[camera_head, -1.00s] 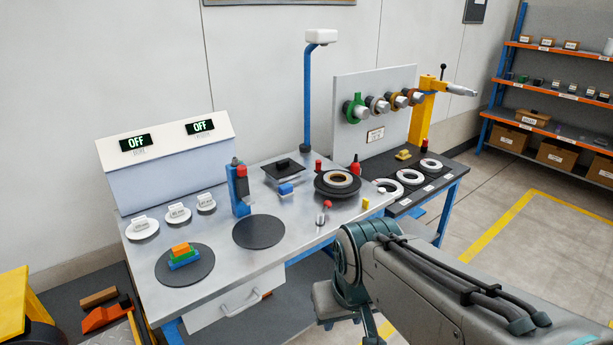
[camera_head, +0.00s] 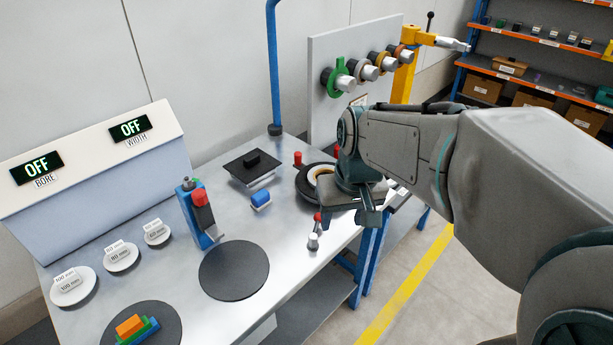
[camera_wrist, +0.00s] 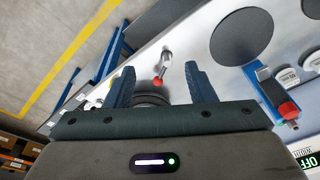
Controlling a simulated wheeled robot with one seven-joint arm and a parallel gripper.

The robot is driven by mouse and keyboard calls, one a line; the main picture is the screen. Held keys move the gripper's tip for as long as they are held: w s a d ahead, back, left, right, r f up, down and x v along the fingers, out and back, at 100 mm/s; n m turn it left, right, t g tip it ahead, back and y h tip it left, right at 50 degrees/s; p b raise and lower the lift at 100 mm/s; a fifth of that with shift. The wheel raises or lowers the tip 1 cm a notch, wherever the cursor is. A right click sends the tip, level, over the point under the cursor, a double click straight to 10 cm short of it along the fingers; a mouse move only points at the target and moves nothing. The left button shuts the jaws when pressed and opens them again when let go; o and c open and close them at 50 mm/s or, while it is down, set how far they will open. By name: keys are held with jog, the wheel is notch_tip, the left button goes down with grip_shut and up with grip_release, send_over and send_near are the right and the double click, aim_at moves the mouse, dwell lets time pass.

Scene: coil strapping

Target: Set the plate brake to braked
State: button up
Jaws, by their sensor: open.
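A small lever with a red knob (camera_head: 317,217) and a silver pivot (camera_head: 313,241) stands near the front edge of the steel bench; it appears to be the plate brake. Beside it is the dark round plate (camera_head: 305,188) carrying a pale coil ring, partly hidden by my arm. My gripper (camera_head: 368,216) is open and empty, just right of the lever and over the bench's front edge. In the wrist view the red knob (camera_wrist: 157,82) shows between my two open fingers (camera_wrist: 159,70), with the silver pivot (camera_wrist: 167,57) beyond them. I cannot tell whether anything touches.
A flat black disc (camera_head: 234,270) lies on the bench. A grey panel (camera_head: 325,60) with coil holders rises behind my arm.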

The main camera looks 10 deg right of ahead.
jog(key=g, duration=0.1)
send_over(316, 228)
jog(key=s+d, duration=0.3)
jog(key=s, duration=0.1)
jog(key=f, duration=0.2)
jog(key=w+d+f+n+g+y+p, duration=0.1)
jog(key=w+d+f+n+y, duration=0.1)
jog(key=w+f, duration=0.55)
jog(key=x, duration=0.4)
jog(key=p+x, duration=0.1)
jog(key=x, duration=0.7)
jog(key=shift+w+a+r+p, duration=0.1)
jog(key=shift+w+a+p, duration=0.15)
jog(key=shift+w+p, duration=0.1)
grip_shut()
